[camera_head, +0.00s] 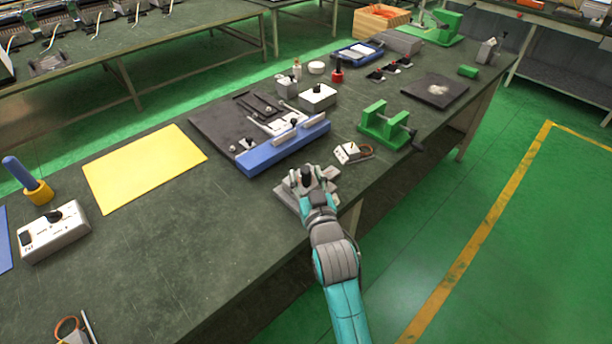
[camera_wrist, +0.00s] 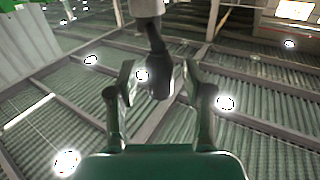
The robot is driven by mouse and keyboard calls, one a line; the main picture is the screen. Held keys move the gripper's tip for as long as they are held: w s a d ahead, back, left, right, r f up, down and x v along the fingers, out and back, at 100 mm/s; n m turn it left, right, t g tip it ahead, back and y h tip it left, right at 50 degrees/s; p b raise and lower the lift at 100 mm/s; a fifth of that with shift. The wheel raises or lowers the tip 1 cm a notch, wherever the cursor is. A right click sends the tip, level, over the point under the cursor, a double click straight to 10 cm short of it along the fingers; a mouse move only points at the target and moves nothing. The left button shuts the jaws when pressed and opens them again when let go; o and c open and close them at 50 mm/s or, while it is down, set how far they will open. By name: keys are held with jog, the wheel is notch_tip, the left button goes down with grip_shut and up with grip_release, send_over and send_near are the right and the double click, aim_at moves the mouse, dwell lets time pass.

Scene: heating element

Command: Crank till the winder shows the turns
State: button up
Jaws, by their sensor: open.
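A grey device (camera_head: 284,194), which looks like the winder, sits at the front edge of the dark bench, partly hidden by my gripper. A black knob (camera_head: 306,174) stands up from it. My gripper (camera_head: 308,183) is at the device, with the knob between or just beyond its fingers. In the wrist view, my gripper (camera_wrist: 158,74) is open, its two fingers on either side of a dark upright handle (camera_wrist: 160,78), with gaps visible on both sides. No turn count can be read in either view.
A blue-edged fixture (camera_head: 285,148) lies just behind. A small white switch box (camera_head: 347,153) and a green vise-like tool (camera_head: 385,128) stand to the right. A yellow sheet (camera_head: 143,168) lies to the left. The bench front between is bare.

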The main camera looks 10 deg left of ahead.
jog(key=shift+w, duration=0.2)
grip_shut()
